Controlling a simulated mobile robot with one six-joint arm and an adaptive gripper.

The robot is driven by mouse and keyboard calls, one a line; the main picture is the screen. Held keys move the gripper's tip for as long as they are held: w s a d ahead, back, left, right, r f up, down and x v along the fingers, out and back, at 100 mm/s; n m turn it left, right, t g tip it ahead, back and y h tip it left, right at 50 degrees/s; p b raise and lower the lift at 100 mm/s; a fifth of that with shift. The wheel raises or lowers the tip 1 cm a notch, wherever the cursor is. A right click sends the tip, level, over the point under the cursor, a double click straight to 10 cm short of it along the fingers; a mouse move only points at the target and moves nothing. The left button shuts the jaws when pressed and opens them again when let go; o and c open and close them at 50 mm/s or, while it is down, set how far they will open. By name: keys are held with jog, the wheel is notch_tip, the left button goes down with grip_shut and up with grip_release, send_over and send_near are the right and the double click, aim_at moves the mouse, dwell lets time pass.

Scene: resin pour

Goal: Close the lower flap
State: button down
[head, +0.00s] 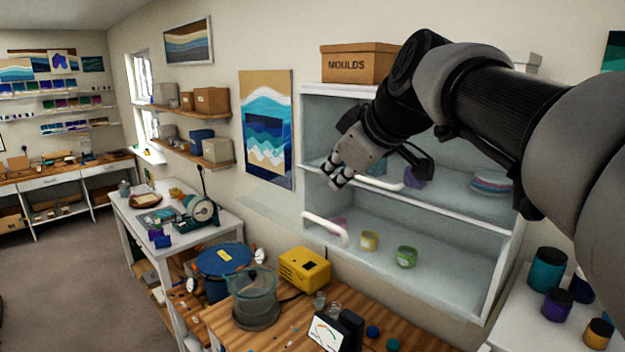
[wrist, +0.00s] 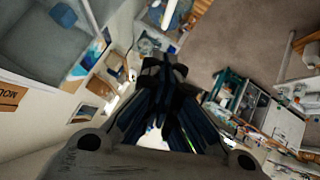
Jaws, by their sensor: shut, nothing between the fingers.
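The white-framed cabinet (head: 308,130) has two shelf levels behind clear panels. The lower flap is see-through, with a white bar handle (head: 326,229) at the cabinet's lower left. A faint clear sheet reaches left of the cabinet; I cannot tell the flap's exact angle. Another white handle (head: 379,183) shows higher up, partly behind my arm. My gripper (head: 338,179) is shut and empty, in the picture just above the lower handle and apart from it. In the wrist view my fingers (wrist: 163,68) are together with nothing held.
A yellow box (head: 304,269), a clear container (head: 253,290) and a meter (head: 325,333) stand on the wooden bench below. Green and yellow cups and pink items sit inside the cabinet. Jars (head: 547,270) stand at the right. A MOULDS box (head: 358,63) is on top.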

send_near(312, 215)
jog(key=w+a+r, duration=0.1)
jog(key=a, duration=0.1)
jog(key=shift+w+d+f+p, duration=0.15)
jog(key=shift+w+f, duration=0.15)
jog(key=shift+f, duration=0.35)
jog(key=shift+w+d+f+p, duration=0.1)
jog(key=shift+w+f, duration=0.25)
jog(key=shift+f, duration=0.25)
jog(key=shift+w+d+f+p, duration=0.15)
jog(key=shift+w+f, duration=0.15)
jog(key=shift+f, duration=0.35)
